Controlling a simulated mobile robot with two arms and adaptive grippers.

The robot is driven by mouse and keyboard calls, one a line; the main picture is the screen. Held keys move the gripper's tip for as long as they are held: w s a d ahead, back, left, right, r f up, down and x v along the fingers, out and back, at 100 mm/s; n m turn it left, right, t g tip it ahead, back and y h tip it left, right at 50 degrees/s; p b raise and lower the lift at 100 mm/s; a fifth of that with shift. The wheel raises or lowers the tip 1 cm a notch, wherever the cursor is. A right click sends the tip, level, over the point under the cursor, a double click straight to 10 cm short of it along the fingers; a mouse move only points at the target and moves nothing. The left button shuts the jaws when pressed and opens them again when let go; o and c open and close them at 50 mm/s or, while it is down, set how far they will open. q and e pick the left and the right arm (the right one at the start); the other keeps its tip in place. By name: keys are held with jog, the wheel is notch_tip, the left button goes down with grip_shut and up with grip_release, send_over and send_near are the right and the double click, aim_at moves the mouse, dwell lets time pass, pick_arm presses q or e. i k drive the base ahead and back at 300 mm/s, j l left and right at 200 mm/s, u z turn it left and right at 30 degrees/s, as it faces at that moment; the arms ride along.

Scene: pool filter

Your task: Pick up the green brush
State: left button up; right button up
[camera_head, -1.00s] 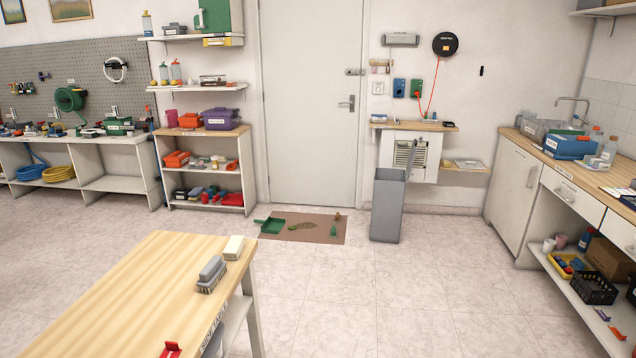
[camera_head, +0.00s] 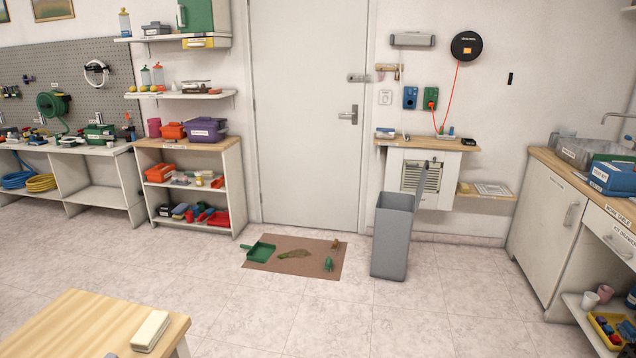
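A small green brush (camera_head: 328,264) lies on the right part of a brown mat (camera_head: 262,267) on the floor in front of the door. A green dustpan (camera_head: 260,251) lies at the mat's left side. A brownish-green heap (camera_head: 294,254) lies between them. A small brown item (camera_head: 335,244) is near the mat's back right corner. Neither of my grippers is in view.
A wooden table (camera_head: 80,325) with a white block (camera_head: 150,331) is at the front left. A grey bin (camera_head: 392,240) stands right of the mat. A low shelf (camera_head: 190,145) stands behind left. The floor before the mat is clear.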

aim_at(328, 265)
jog(key=i+l, duration=0.15)
jog(key=i, duration=0.3)
jog(key=i+l, duration=0.2)
jog(key=i, duration=0.25)
jog(key=i+l, duration=0.15)
jog(key=i, duration=0.3)
jog(key=i+l, duration=0.2)
jog(key=i, duration=0.25)
jog(key=i+l+u, duration=0.1)
jog(key=i, duration=0.3)
